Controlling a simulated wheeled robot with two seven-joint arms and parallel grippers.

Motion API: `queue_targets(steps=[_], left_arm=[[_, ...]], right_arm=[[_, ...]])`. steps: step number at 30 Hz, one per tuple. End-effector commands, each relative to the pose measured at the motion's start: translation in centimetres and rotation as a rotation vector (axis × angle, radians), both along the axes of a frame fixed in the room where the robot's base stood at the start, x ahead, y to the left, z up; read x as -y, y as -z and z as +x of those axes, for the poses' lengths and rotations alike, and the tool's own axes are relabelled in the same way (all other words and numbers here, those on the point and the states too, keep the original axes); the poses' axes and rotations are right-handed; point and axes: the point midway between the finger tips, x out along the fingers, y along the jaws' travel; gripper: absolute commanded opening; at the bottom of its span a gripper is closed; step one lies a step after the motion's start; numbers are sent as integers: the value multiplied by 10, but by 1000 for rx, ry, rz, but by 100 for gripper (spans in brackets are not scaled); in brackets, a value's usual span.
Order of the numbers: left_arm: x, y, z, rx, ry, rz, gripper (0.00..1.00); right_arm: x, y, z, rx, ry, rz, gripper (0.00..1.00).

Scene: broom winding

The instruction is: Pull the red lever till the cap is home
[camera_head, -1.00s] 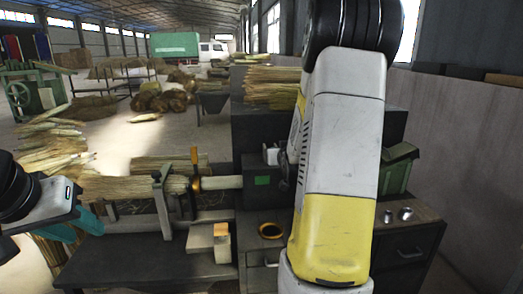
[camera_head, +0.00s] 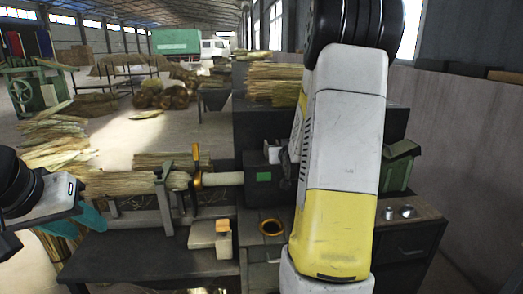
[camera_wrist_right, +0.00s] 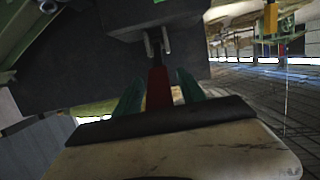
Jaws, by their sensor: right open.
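The red lever (camera_wrist_right: 158,90) shows in the right wrist view as an upright red bar below a metal fork on a dark machine. My right gripper (camera_wrist_right: 158,85) has its two teal fingers apart, one on each side of the lever. I cannot tell whether they touch it. In the head view my right arm hides the lever and this gripper. A gold ring (camera_head: 197,168) sits around the pale broom handle (camera_head: 222,178) by the straw; I cannot tell whether it is the cap. My left gripper (camera_head: 92,220) is at the left, near the straw bundle; its jaw gap is unclear.
The dark winding machine (camera_head: 255,195) stands in the middle. A block with an orange top (camera_head: 210,234) and an orange-rimmed hole (camera_head: 272,227) are on the bench front. A green box (camera_head: 398,168) and two metal cups (camera_head: 407,212) are at the right. Straw (camera_head: 120,184) lies across the bench's left.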

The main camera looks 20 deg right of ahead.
Motion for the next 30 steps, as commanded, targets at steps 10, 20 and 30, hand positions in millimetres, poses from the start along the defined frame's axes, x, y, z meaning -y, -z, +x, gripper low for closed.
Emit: queue_targets(steps=[10, 20, 30], left_arm=[[0, 0, 0, 0, 0, 0, 36], [0, 0, 0, 0, 0, 0, 36], [0, 0, 0, 0, 0, 0, 36]], right_arm=[[-13, -14, -52, 1, 1, 0, 47], [-18, -18, -70, -2, 0, 1, 47], [-18, -18, -70, -2, 0, 1, 47]])
